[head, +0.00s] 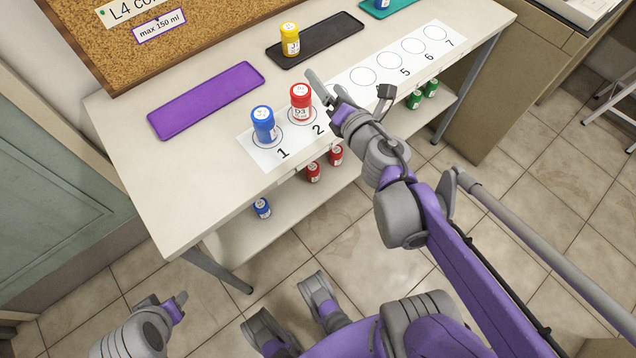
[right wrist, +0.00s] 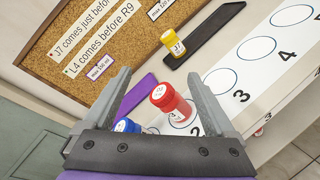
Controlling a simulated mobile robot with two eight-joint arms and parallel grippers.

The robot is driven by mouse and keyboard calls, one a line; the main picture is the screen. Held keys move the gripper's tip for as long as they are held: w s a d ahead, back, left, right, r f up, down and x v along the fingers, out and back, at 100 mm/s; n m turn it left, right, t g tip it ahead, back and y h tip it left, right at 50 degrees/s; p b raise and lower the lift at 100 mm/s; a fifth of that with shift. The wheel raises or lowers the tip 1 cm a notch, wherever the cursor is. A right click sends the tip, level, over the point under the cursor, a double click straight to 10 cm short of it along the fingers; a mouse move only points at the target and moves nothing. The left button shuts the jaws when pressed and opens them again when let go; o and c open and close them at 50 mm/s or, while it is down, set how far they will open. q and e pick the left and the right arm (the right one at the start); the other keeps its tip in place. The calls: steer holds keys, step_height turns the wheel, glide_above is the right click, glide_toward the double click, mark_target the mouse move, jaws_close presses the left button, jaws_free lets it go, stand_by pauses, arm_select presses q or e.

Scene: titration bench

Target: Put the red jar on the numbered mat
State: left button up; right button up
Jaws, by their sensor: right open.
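The red jar (head: 301,104), labelled D3, stands upright on circle 2 of the white numbered mat (head: 262,158). A blue jar (head: 263,127) stands beside it on circle 1. My right gripper (head: 326,88) is open and empty, just right of the red jar. In the right wrist view the red jar (right wrist: 175,107) shows between the two spread fingers (right wrist: 160,74), with a gap on either side. My left gripper (head: 176,304) is at the lower left, away from the table; its jaw opening is unclear.
A purple tray (head: 207,101) is empty. A black tray (head: 345,35) holds a yellow jar (head: 290,40). A teal tray (head: 402,8) holds another blue jar. Several red, blue and green jars sit on the shelf (head: 235,235) below. Mat circles 5, 6 and 7 are bare.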

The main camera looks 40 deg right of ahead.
steer(key=s+a+f+m+g+y, duration=0.1)
steer(key=s+a+f+m+g, duration=0.4)
steer(key=m, duration=0.7)
steer(key=s+a+f+m+g+y, duration=0.2)
steer(key=s+a+f+m+g, duration=0.4)
steer(key=m, duration=0.7)
steer(key=s+a+f, duration=0.2)
steer(key=s+f, duration=0.2)
steer(key=f, duration=0.1)
steer(key=shift+s+a+f, duration=0.15)
steer(key=shift+s, duration=0.1)
